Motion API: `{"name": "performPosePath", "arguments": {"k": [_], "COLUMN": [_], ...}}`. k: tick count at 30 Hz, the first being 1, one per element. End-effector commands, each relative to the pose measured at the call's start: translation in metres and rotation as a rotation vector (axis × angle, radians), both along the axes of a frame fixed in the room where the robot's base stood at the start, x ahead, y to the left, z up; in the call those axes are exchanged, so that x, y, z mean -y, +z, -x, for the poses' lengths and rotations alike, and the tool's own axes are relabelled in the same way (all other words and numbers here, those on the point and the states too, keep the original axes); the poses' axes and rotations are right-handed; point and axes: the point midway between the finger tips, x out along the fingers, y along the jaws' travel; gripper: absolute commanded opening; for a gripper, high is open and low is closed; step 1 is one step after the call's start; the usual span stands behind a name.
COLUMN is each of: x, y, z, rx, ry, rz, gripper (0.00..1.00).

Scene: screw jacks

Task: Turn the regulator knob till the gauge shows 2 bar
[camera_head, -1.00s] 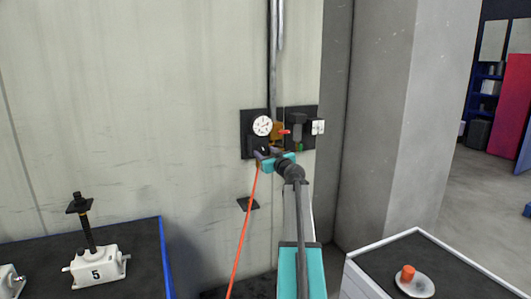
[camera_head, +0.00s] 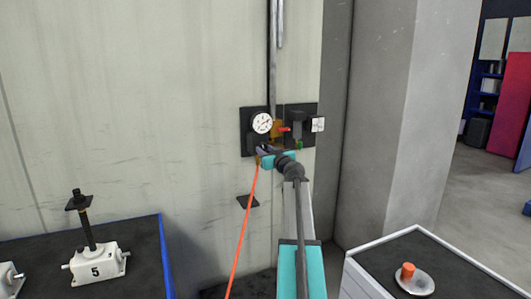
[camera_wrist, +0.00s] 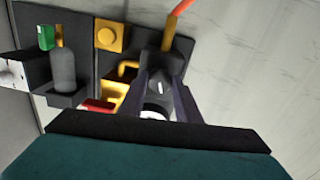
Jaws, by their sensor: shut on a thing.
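The round white pressure gauge (camera_head: 262,123) is on a dark wall plate in the head view. Its dark needle shows, but the scale is too small to read surely. My gripper (camera_head: 263,150) is just below the gauge. In the wrist view my gripper (camera_wrist: 165,97) is shut on the dark regulator knob (camera_wrist: 160,88), one finger on each side. A pale mark shows on the knob. Part of the white gauge (camera_wrist: 153,114) shows between the fingers, mostly hidden.
An orange hose (camera_head: 243,225) hangs below the regulator. Red and yellow fittings (camera_wrist: 97,104) sit close beside my gripper. A screw jack (camera_head: 95,262) stands on the left bench. An orange piece (camera_head: 407,271) sits on a dish on the right bench.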

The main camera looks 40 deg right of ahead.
Motion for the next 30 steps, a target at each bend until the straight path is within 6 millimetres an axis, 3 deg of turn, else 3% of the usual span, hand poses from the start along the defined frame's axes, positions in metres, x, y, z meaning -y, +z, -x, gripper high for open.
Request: {"name": "performPosePath", "arguments": {"k": [30], "x": [-0.0012], "y": [-0.0014], "z": [-0.0006], "rx": [0.246], "ry": [0.0], "rz": [-0.605], "gripper": [0.08]}}
